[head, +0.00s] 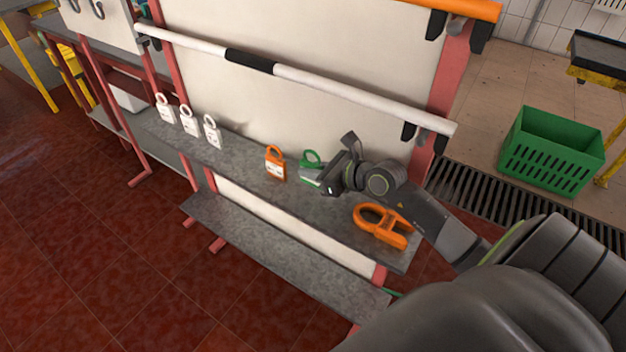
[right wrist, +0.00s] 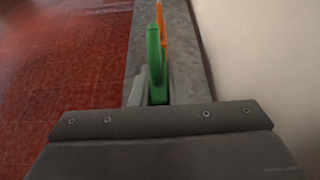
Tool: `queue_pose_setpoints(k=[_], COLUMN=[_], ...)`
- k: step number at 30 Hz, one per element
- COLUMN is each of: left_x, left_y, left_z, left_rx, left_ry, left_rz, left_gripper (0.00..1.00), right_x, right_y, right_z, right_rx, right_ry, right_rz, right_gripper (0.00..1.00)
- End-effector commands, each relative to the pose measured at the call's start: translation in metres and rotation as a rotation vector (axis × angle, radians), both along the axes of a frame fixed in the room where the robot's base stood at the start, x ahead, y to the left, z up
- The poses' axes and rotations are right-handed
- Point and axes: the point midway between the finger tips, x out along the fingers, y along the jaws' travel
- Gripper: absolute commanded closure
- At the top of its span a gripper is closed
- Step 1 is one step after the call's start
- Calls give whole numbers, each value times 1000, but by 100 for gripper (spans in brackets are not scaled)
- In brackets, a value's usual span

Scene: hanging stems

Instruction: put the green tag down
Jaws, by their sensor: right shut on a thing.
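The green tag (head: 312,170) has a green ring at its top and a pale body, and stands upright at the grey shelf (head: 240,165). My right gripper (head: 326,180) is shut on it from the right side. In the right wrist view the green tag (right wrist: 155,62) shows edge-on between the fingers of the gripper (right wrist: 150,92). I cannot tell whether its lower edge touches the shelf. My left gripper is not in view.
An orange tag (head: 275,163) stands just left of the green one. Several white tags, one here (head: 188,121), stand further left. A large orange clip (head: 384,226) lies near the shelf's right end. A white rail (head: 330,90) runs above. A green crate (head: 550,150) stands at right.

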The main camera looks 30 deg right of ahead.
Motion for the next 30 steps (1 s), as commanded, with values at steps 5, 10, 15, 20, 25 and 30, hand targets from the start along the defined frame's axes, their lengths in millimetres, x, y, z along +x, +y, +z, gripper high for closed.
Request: queue_pose_setpoints(k=[5,10,15,20,25,30], left_x=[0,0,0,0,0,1], left_y=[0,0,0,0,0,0], left_z=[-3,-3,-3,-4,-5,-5], left_rx=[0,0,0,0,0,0], left_ry=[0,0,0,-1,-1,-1], left_rz=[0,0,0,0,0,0], left_gripper=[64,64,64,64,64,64], right_x=[0,1,1,1,1,1], right_y=[0,-3,-3,-3,-3,-3], right_z=[-23,-39,-41,-43,-44,-44], right_rx=[4,1,-1,0,-1,0], right_ry=[4,1,0,0,0,1], right_rz=[-2,-2,0,0,0,0], right_gripper=[100,100,100,100,74,64])
